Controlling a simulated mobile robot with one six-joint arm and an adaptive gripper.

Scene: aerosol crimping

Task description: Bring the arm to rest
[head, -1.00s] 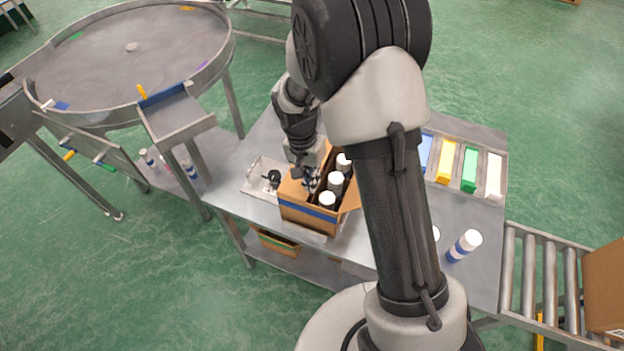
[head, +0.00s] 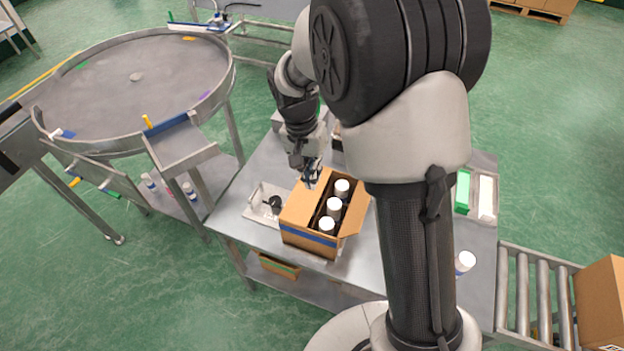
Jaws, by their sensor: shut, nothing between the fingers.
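My gripper (head: 312,178) is shut and empty. It points down just above the back left part of an open cardboard box (head: 308,243) with a blue stripe. I cannot tell whether its fingertips touch the box. My arm runs from the lower right up over the table and bends down to the gripper, hiding much of the table's right side. Several white-capped cans (head: 334,204) stand in the box. The box's right flap (head: 354,219) is folded outward.
The box stands on a metal table (head: 240,228). A small plate with a black part (head: 274,204) lies left of the box. A white-capped can (head: 464,262) stands at the right, near green (head: 463,190) and white (head: 486,196) bins. A roller conveyor (head: 540,290) adjoins. A round table (head: 150,70) is at left.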

